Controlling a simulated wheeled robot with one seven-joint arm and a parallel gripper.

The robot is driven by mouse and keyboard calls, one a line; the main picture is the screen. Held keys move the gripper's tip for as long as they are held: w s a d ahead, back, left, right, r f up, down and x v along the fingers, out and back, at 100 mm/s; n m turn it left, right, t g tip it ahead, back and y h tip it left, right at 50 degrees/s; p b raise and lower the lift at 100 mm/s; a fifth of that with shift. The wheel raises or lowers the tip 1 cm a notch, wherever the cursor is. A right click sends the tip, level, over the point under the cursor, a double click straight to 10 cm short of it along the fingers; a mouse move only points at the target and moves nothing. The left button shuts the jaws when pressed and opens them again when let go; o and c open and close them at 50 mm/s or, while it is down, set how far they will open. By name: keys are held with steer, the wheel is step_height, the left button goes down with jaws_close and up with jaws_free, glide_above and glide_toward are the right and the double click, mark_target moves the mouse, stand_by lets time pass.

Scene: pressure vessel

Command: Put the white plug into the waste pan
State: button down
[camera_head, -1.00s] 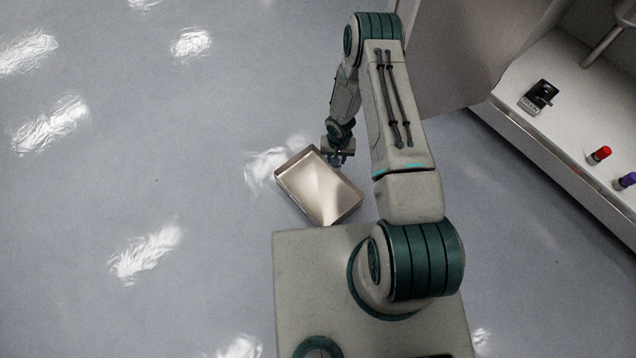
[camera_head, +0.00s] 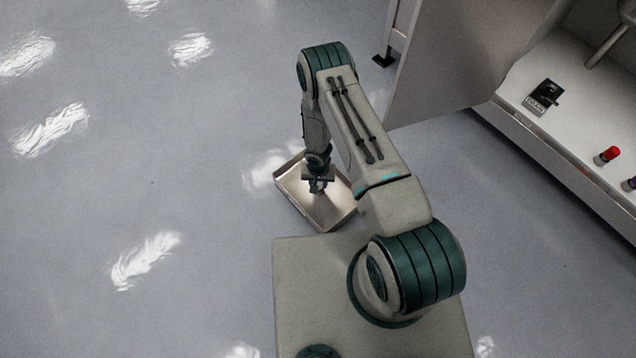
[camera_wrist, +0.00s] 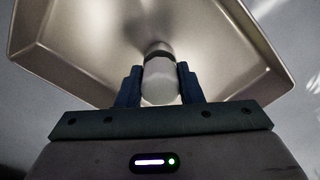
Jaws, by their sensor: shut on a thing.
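The white plug (camera_wrist: 160,80) shows in the wrist view between the two dark fingers of my gripper (camera_wrist: 160,85). My gripper is shut on it. The plug has a dark band at its far end. The waste pan (camera_wrist: 75,40) is a shallow, pale metal tray with raised walls, and it fills the background of the wrist view behind the plug. In the head view the pan (camera_head: 338,212) lies beside my base, and my gripper (camera_head: 318,187) is over its inside. The plug is not discernible in the head view. The exact height above the pan floor cannot be told.
A bench or cabinet shelf (camera_head: 575,130) stands at the right, with a black labelled block (camera_head: 543,97), a red-capped item (camera_head: 607,155) and a purple one (camera_head: 630,184) on it. A grey panel (camera_head: 450,60) stands at the back. The floor at the left is clear.

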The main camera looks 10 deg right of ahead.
steer(key=c, duration=1.4)
jaws_free()
steer(key=shift+f, duration=0.1)
steer(key=o, duration=0.4)
